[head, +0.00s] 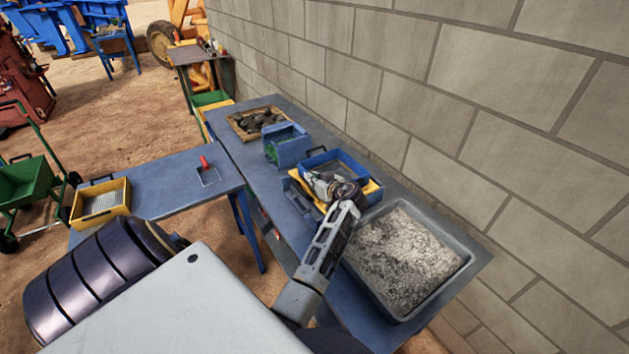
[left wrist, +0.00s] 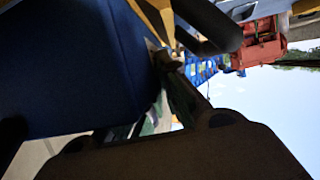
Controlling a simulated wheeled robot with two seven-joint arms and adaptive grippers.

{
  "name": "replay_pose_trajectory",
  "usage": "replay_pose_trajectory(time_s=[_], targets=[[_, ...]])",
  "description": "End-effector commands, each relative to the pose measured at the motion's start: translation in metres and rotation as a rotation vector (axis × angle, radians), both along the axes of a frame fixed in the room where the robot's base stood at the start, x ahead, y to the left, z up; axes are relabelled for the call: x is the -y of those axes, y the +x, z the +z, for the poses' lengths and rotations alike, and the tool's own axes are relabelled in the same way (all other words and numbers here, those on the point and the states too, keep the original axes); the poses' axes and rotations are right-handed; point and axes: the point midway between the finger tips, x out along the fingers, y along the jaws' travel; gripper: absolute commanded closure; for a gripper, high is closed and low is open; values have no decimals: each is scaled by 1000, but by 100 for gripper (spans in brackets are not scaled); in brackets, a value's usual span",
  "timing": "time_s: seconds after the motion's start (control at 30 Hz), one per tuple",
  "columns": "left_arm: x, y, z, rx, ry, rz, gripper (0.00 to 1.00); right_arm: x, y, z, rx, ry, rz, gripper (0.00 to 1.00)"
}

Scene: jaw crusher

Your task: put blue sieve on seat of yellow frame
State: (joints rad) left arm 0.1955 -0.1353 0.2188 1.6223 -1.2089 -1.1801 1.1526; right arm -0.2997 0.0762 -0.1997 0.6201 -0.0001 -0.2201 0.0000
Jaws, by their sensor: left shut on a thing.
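The blue sieve (head: 353,164), a shallow box with a dark handle, is above and partly over the yellow frame (head: 372,188) on the long blue table in the head view. My left gripper (head: 322,186) is shut on the sieve's near side. In the left wrist view, the sieve's blue wall (left wrist: 85,65) fills the upper left, and a yellow strip shows beside the fingers (left wrist: 172,62). The sieve and my gripper hide most of the frame and its seat. I cannot tell whether the sieve touches the frame. My right gripper is not in view.
A grey tray of gravel (head: 461,262) stands right of the frame. A blue box (head: 289,151) and a wooden tray of dark stones (head: 236,127) stand farther back. A block wall (head: 480,110) runs behind. A yellow sieve (head: 78,213) sits on the side table (head: 155,178).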

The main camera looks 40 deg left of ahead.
Motion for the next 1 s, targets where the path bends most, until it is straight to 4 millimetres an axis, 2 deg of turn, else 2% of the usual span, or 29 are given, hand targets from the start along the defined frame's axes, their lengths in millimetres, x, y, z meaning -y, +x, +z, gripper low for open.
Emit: replay_pose_trajectory(time_s=[0.07,0.1,0.27,1.0], targets=[[0,0,-1,4,1,0,100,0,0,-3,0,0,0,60],[0,0,-2,0,0,0,92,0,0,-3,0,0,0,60],[0,0,-2,0,0,0,73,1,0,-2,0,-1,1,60],[-1,0,2,0,0,0,73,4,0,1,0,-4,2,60]])
